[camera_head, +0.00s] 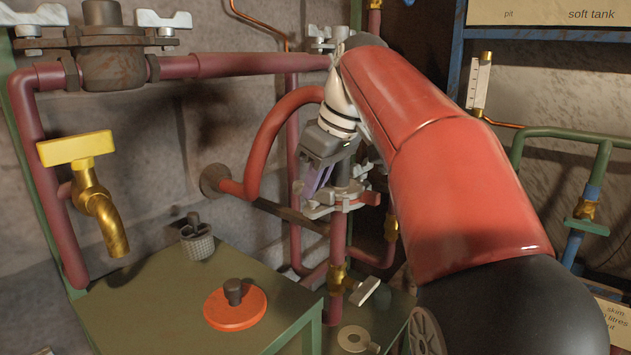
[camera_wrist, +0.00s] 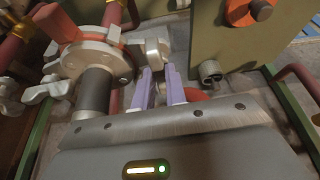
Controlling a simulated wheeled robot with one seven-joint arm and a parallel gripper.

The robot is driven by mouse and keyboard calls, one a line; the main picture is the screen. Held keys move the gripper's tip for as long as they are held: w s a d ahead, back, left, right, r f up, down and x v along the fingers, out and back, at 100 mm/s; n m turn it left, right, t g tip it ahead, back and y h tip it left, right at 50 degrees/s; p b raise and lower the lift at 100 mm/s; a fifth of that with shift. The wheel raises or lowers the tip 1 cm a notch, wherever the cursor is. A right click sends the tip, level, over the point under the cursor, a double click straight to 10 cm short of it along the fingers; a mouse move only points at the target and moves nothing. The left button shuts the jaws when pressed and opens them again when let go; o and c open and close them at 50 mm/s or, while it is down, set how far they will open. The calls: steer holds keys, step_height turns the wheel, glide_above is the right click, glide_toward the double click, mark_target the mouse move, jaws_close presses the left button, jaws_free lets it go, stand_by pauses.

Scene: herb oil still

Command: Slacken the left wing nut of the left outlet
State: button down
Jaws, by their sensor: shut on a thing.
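A pale clamp flange (camera_head: 338,201) sits around an upright red outlet pipe (camera_head: 338,240) in the middle of the head view. My gripper (camera_head: 312,190) reaches down to the flange's left side. In the wrist view its two purple fingers (camera_wrist: 158,72) are close together at a pale wing nut (camera_wrist: 157,48) and shut on it. In the head view this nut is largely hidden by the fingers. The flange's ring (camera_wrist: 95,58) lies to the left of the fingers in the wrist view, with another wing nut (camera_wrist: 46,90) on its far side.
A green table (camera_head: 160,305) at lower left carries an orange disc (camera_head: 236,306) and a small grey basket (camera_head: 198,241). A yellow-handled tap (camera_head: 98,205) stands at left. A curved red pipe (camera_head: 268,140) runs close beside my gripper.

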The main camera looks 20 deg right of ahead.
mark_target(331, 190)
steer(key=c, duration=1.5)
jaws_free()
steer(key=shift+o, duration=0.2)
steer(key=shift+v, duration=3.9)
